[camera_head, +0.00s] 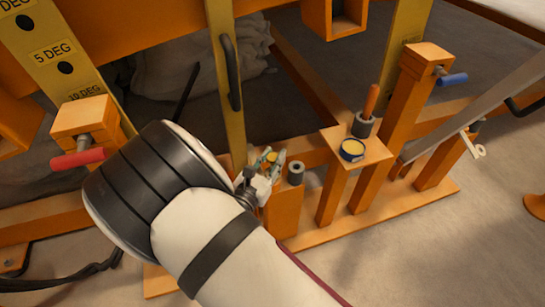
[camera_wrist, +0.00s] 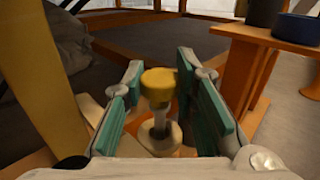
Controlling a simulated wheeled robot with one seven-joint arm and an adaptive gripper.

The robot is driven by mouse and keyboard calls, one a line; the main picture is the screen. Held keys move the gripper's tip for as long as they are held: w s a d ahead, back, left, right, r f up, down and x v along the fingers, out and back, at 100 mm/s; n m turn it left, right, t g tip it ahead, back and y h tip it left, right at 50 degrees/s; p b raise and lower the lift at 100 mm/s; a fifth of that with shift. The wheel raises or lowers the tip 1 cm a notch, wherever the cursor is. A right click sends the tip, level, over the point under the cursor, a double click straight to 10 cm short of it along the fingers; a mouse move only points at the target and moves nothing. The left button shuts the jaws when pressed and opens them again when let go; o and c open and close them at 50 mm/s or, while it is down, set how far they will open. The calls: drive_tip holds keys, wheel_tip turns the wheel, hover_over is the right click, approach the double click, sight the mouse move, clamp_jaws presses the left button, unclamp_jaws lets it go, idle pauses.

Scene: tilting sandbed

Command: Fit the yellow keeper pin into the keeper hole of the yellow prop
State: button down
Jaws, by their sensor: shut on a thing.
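The yellow keeper pin (camera_wrist: 158,86) has a yellow head and a grey shaft. It stands between the teal pads of my gripper (camera_wrist: 160,76), which is shut on it; a pale round part shows at the foot of the shaft. In the head view my gripper (camera_head: 269,166) is small, just right of the yellow prop (camera_head: 226,110) and by an orange post. The prop is a tall yellow bar with a black handle; it seems to be the yellow upright (camera_wrist: 32,75) at left in the wrist view. I cannot make out the keeper hole.
Right of my gripper, a grey cylinder (camera_head: 296,172) sits close by. An orange stand (camera_head: 372,147) carries a yellow-topped tin (camera_head: 352,149) and an orange-handled tool (camera_head: 371,102). A red-handled clamp (camera_head: 78,158) is at left. A blue handle (camera_head: 452,80) is at right.

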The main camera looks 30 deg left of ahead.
drive_tip(key=shift+f+b, duration=0.9)
drive_tip(key=shift+f, duration=0.55)
drive_tip(key=c, duration=1.2)
unclamp_jaws()
drive_tip(key=shift+s, duration=0.1)
drive_tip(key=s, duration=0.7)
drive_tip(key=shift+s+d, duration=0.15)
drive_tip(key=shift+d, duration=0.15)
